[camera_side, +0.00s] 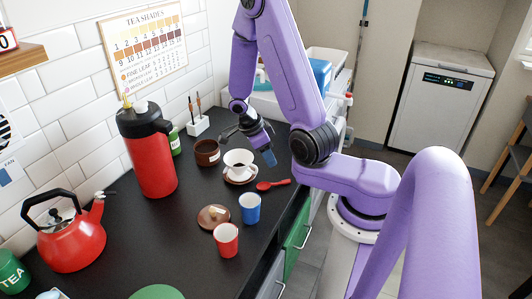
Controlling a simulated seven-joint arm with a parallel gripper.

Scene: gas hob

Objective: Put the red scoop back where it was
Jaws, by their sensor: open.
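The red scoop (273,184) lies on the black counter, in front of a white cup (238,163) on a brown saucer (240,180). Its bowl end points left and its handle points right. My gripper (262,150) is open above the counter, just behind and above the scoop, close to the right side of the white cup. Nothing shows between its fingers. It appears apart from the scoop.
A blue cup (250,208), a red cup (227,240) and a brown lid (213,216) stand in front. A brown pot (207,152), a red flask (150,155) and a red kettle (72,235) stand behind and left. The counter's right edge is close to the scoop.

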